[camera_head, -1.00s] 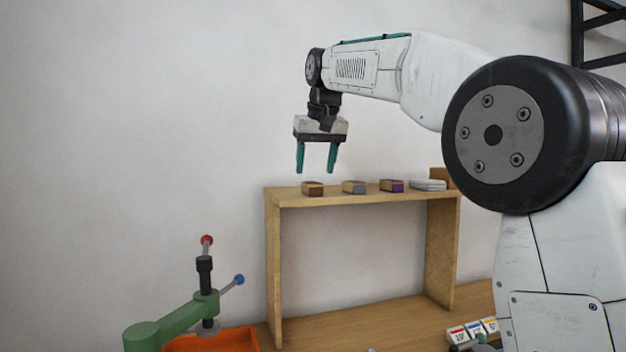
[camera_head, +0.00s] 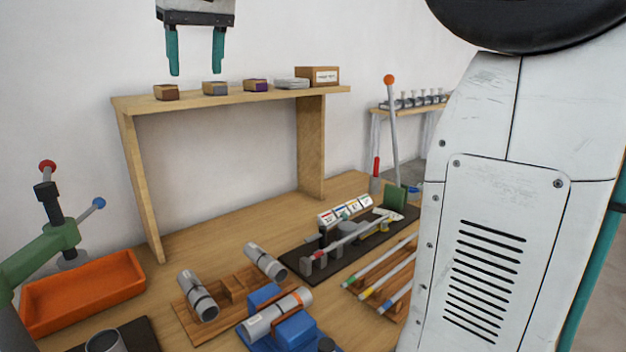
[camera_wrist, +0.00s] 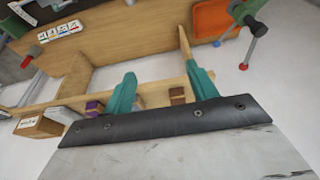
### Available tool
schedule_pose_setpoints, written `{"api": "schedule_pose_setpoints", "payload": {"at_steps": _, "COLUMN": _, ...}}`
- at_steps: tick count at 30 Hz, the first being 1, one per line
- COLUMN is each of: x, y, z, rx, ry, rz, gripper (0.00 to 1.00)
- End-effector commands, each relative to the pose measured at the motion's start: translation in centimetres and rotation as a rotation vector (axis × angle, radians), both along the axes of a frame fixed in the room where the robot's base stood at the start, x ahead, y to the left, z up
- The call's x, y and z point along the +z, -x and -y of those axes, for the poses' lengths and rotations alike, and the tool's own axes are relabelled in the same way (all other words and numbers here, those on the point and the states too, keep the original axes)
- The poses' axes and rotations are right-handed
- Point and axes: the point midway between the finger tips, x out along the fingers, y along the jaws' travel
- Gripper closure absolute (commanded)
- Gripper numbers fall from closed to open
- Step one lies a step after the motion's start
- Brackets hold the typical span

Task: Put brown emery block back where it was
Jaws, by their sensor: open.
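The brown emery block (camera_head: 166,92) sits at the left end of the top board of a wooden shelf (camera_head: 140,104). It also shows in the wrist view (camera_wrist: 177,95), close to one finger. My gripper (camera_head: 196,72) is open and empty, pointing down, with its teal fingertips a little above the row of blocks. In the head view its left finger is just above and right of the brown block. A grey-topped block (camera_head: 215,88) and a purple block (camera_head: 255,85) stand to the right along the board.
A pale flat stack (camera_head: 292,83) and a cardboard box (camera_head: 318,76) fill the right end of the board. Below are an orange tray (camera_head: 80,295), a green clamp (camera_head: 45,245), and racks with grey cylinders (camera_head: 200,300). The bench under the shelf is mostly clear.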

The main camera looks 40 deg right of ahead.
Motion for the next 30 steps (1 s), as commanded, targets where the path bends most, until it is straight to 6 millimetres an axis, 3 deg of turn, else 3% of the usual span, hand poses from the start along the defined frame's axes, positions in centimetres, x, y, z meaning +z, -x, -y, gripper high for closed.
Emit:
{"api": "schedule_pose_setpoints", "payload": {"at_steps": 1, "x": -1.7, "y": 2.7, "z": 0.3, "rx": -0.001, "ry": 0.001, "rz": -0.016, "gripper": 0.42}}
{"api": "schedule_pose_setpoints", "payload": {"at_steps": 5, "x": -7.0, "y": 8.7, "z": 0.8, "rx": -0.002, "ry": 0.002, "rz": -0.057, "gripper": 0.42}}
{"api": "schedule_pose_setpoints", "payload": {"at_steps": 9, "x": -13.8, "y": 15.5, "z": 1.2, "rx": -0.003, "ry": 0.002, "rz": -0.101, "gripper": 0.42}}
{"api": "schedule_pose_setpoints", "payload": {"at_steps": 16, "x": -24.9, "y": 25.1, "z": 1.6, "rx": -0.006, "ry": 0.001, "rz": -0.164, "gripper": 0.42}}
{"api": "schedule_pose_setpoints", "payload": {"at_steps": 18, "x": -27.3, "y": 26.9, "z": 1.6, "rx": -0.006, "ry": 0.000, "rz": -0.176, "gripper": 0.42}}
{"api": "schedule_pose_setpoints", "payload": {"at_steps": 22, "x": -29.8, "y": 28.8, "z": 1.5, "rx": -0.007, "ry": 0.000, "rz": -0.191, "gripper": 0.42}}
{"api": "schedule_pose_setpoints", "payload": {"at_steps": 30, "x": -30.3, "y": 29.1, "z": 1.5, "rx": -0.007, "ry": 0.000, "rz": -0.194, "gripper": 0.42}}
